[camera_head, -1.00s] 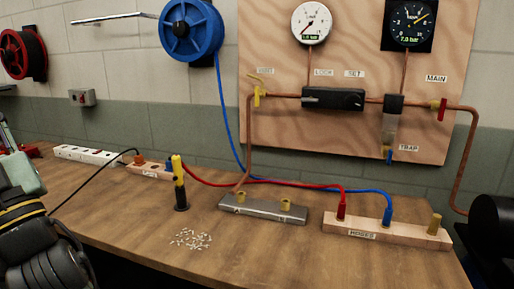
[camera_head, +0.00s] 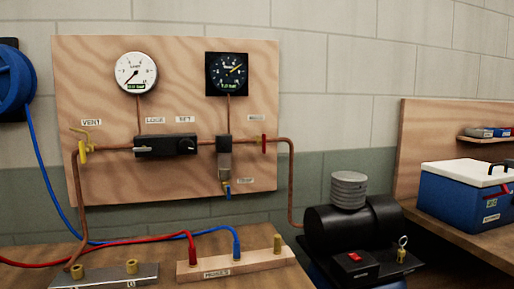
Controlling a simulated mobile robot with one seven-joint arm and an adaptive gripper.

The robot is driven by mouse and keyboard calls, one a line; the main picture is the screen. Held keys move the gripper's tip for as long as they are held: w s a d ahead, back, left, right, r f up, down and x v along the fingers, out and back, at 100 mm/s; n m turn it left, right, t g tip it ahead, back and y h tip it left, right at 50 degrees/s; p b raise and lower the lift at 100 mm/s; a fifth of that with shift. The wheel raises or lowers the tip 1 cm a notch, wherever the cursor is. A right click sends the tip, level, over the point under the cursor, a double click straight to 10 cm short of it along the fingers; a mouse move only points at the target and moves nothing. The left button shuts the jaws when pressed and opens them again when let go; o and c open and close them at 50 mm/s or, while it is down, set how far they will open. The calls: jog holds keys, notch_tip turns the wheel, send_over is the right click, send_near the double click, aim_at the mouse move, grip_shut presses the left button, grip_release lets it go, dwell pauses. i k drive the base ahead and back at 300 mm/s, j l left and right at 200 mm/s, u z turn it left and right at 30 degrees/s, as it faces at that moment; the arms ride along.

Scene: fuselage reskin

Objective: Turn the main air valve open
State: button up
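The main air valve (camera_head: 263,145) is a small red handle on the copper pipe at the right side of the plywood panel (camera_head: 110,185). Its handle stands upright, across the pipe. A small label above it is too blurred to read now; it read MAIN in the earlier frame. To its left on the same pipe are the trap (camera_head: 224,160), a black regulator block (camera_head: 166,145) and the yellow vent valve (camera_head: 83,148). My gripper is not in view.
A white gauge (camera_head: 136,72) and a black gauge (camera_head: 227,74) sit above the pipe. Below, a wooden hose block (camera_head: 215,268) and a metal block (camera_head: 105,277) lie on the bench. A black compressor (camera_head: 345,225) stands right of the panel, a blue case (camera_head: 460,195) beyond it.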

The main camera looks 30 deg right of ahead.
aim_at(262, 142)
jog(key=z, duration=0.45)
jog(key=i+j+z, duration=0.1)
jog(key=z, duration=0.3)
jog(key=j+z, duration=0.1)
jog(key=z, duration=0.35)
jog(key=i+j+z, duration=0.1)
jog(key=z, duration=0.35)
jog(key=i+j, duration=0.4)
